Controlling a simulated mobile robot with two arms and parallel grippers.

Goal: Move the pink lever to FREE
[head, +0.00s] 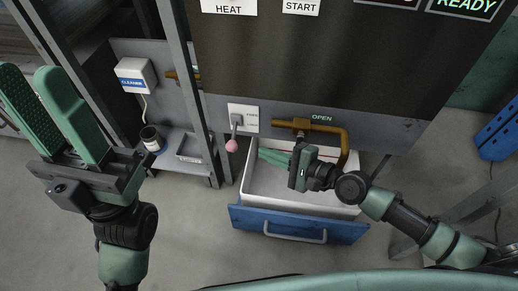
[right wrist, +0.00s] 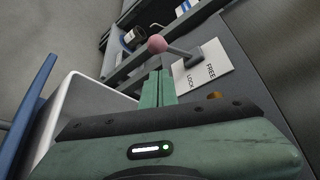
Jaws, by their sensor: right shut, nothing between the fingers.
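The pink lever (head: 232,145) hangs from a white label plate (head: 250,124) on the grey panel, its round knob pointing down in the head view. In the right wrist view the pink knob (right wrist: 157,44) is just beyond my fingertips, and the plate (right wrist: 217,84) reads FREE and LOCK. The knob leans out toward the plate's LOCK side. My right gripper (head: 262,154) is shut and empty, to the right of the knob; I see no clear contact. My left gripper (head: 28,72) is open and empty, raised at the left.
An open drawer with a blue front (head: 283,224) lies under my right gripper. A brass handle (head: 322,127) marked OPEN is above my right wrist. A rack post (head: 187,85) stands left of the lever. A dark cup (head: 152,137) and a metal tray (head: 190,148) sit on the low shelf.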

